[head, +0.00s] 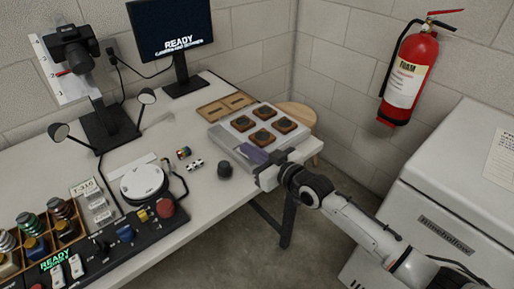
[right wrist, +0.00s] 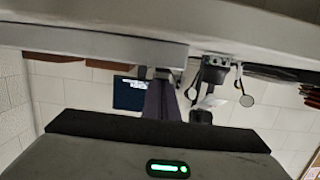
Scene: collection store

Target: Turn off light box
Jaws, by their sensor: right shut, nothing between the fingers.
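The light box (head: 263,124) is a low pale box at the table's right end, with several dark square pieces in brown frames on its top. Its top looks pale, and I cannot tell whether it is lit. My right gripper (head: 252,155) is shut and empty, its dark purplish fingers at the box's front edge. In the right wrist view, which looks upside down, the shut fingers (right wrist: 160,100) reach up to the pale side of the box (right wrist: 100,40). Whether they touch it, and any switch there, I cannot make out. My left gripper is not in view.
A dark round knob-like piece (head: 225,169) stands close left of my right gripper. A brown tray (head: 226,105) lies behind the box. A control panel (head: 125,235), monitor (head: 172,28) and lamp stand (head: 108,128) are to the left. A grey cabinet (head: 445,180) stands at right.

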